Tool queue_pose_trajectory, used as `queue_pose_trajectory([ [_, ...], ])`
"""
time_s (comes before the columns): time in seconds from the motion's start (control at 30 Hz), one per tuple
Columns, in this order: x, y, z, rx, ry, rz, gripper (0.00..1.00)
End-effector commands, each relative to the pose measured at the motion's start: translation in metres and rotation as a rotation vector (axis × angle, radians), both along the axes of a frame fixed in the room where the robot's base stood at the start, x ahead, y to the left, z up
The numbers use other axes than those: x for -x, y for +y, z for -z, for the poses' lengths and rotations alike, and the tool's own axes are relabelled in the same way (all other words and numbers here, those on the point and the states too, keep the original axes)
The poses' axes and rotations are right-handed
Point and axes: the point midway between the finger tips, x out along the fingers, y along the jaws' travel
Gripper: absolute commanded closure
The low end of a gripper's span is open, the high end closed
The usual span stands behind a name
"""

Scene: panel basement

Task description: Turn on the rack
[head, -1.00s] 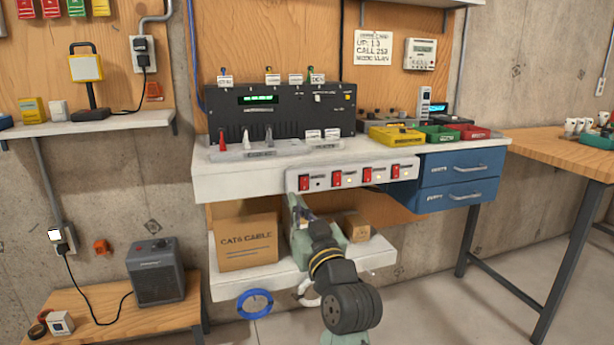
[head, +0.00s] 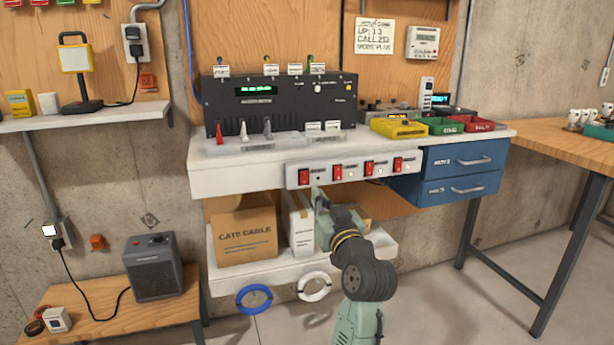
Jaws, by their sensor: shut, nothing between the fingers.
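A black rack unit (head: 285,108) with a lit green display stands on the white bench. A white switch strip (head: 328,183) runs along the bench's front edge, with several red rocker switches, each beside a small label too blurred to read. The leftmost switch (head: 304,176) has a dark dot beside it. The second switch (head: 337,173), the third (head: 369,169) and the rightmost (head: 398,165) have pale lit dots. My gripper (head: 317,192) is shut and empty, just below the strip between the leftmost and second switches. Whether it touches the strip is unclear.
Below the bench, a shelf (head: 222,283) holds a CAT6 cable box (head: 245,236) and a white box (head: 300,222); blue (head: 254,299) and white (head: 314,287) coils hang from its front. Blue drawers (head: 462,172) adjoin the strip's right end. A small heater (head: 153,267) stands lower left.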

Motion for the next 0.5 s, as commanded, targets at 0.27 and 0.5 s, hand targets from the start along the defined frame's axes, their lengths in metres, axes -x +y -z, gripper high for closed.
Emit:
queue_pose_trajectory([
  [0.27, -0.056, 0.020, -0.011, 0.000, 0.001, -0.003, 1.00],
  [0.5, -0.083, 0.027, -0.014, 0.000, 0.000, 0.000, 1.00],
])
